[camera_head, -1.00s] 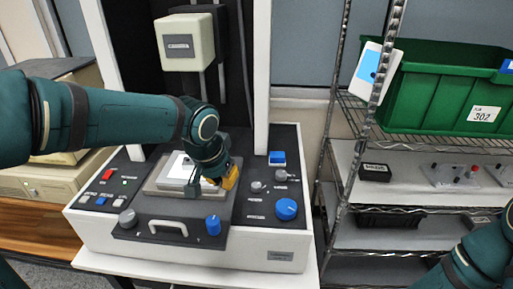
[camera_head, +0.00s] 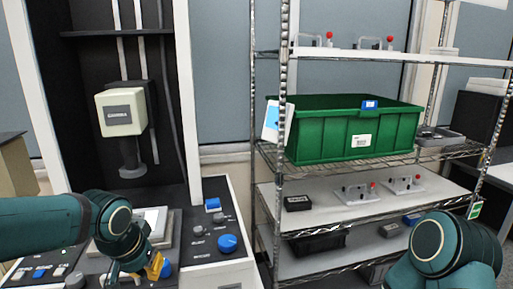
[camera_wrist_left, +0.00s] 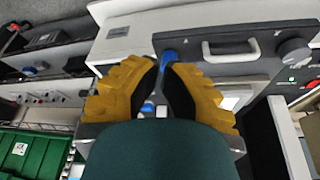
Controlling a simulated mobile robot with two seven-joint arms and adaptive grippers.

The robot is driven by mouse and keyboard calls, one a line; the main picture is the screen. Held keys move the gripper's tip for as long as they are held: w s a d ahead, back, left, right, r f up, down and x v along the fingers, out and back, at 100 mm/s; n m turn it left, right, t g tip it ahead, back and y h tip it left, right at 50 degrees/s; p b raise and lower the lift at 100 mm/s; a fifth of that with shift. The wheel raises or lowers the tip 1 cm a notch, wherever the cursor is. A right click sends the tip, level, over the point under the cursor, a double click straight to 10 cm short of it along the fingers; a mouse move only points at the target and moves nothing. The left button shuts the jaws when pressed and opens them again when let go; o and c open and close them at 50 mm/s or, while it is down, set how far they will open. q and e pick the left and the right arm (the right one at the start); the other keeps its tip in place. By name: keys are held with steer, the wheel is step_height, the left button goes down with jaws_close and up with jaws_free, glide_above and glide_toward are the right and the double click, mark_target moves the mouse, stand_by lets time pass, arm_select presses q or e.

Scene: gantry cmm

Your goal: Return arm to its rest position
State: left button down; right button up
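My left gripper (camera_head: 155,266) has yellow fingers and hangs above the front part of the measuring machine (camera_head: 232,186) at the lower left of the head view. My teal left arm comes in from the left edge. In the left wrist view both fingers (camera_wrist_left: 161,66) point away from me, their dark pads a little apart at the tips. Nothing is seen held between them.
A wire shelf rack (camera_head: 262,100) stands right of the machine, with a green bin (camera_head: 345,146) on it. Lower shelves carry a small black box (camera_head: 297,203) and clear fixtures (camera_head: 356,194). A beige machine head (camera_head: 121,112) hangs above the left arm.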

arm_select(q)
steer(key=w+d+f+g+h, duration=0.1)
steer(key=d+f, duration=0.2)
steer(key=f, duration=0.4)
steer(key=d+f+h, duration=0.1)
steer(key=d+f, duration=0.2)
steer(key=f, duration=0.4)
steer(key=s+d+f+n, duration=0.1)
steer(key=s+d+f, duration=0.1)
steer(key=s+f, duration=0.2)
steer(key=s+d+f+n+g+h, duration=0.1)
steer(key=s+f, duration=0.3)
steer(key=f, duration=0.5)
steer(key=s+d+f+n, duration=0.1)
steer(key=s+d+f, duration=0.3)
steer(key=f, duration=0.3)
steer(key=shift+f, duration=0.25)
arm_select(e)
steer(key=shift+w, duration=0.3)
